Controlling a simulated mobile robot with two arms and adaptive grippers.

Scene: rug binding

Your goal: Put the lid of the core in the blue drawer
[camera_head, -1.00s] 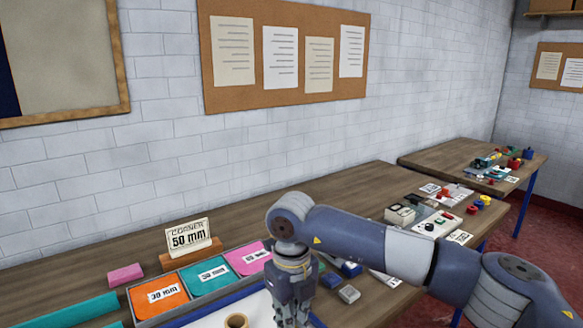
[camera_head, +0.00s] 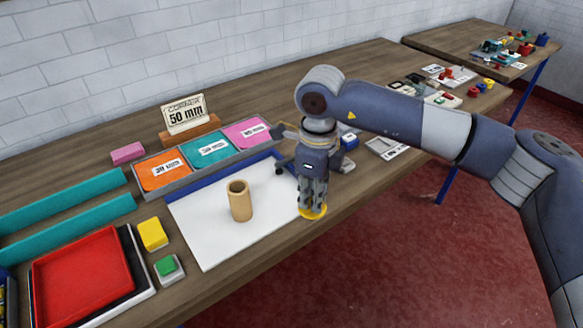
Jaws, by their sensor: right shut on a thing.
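The core (camera_head: 240,202) is a tan, hollow tube standing upright on a white sheet, its open top showing. My right gripper (camera_head: 312,200) points down to the right of the core, near the front edge of the table. It is shut on a flat, round yellow lid (camera_head: 312,213), which shows just below the fingertips. I cannot tell whether the lid touches the table. A blue strip (camera_head: 200,183) runs along the back of the white sheet; I cannot tell whether it is part of the blue drawer. My left gripper is not in view.
A tray with orange (camera_head: 163,174), teal (camera_head: 209,149) and pink (camera_head: 248,133) sections stands behind the sheet. A red tray (camera_head: 82,275), a yellow block (camera_head: 152,234) and a green-topped block (camera_head: 167,267) are at left. The white sheet (camera_head: 215,243) is clear around the core.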

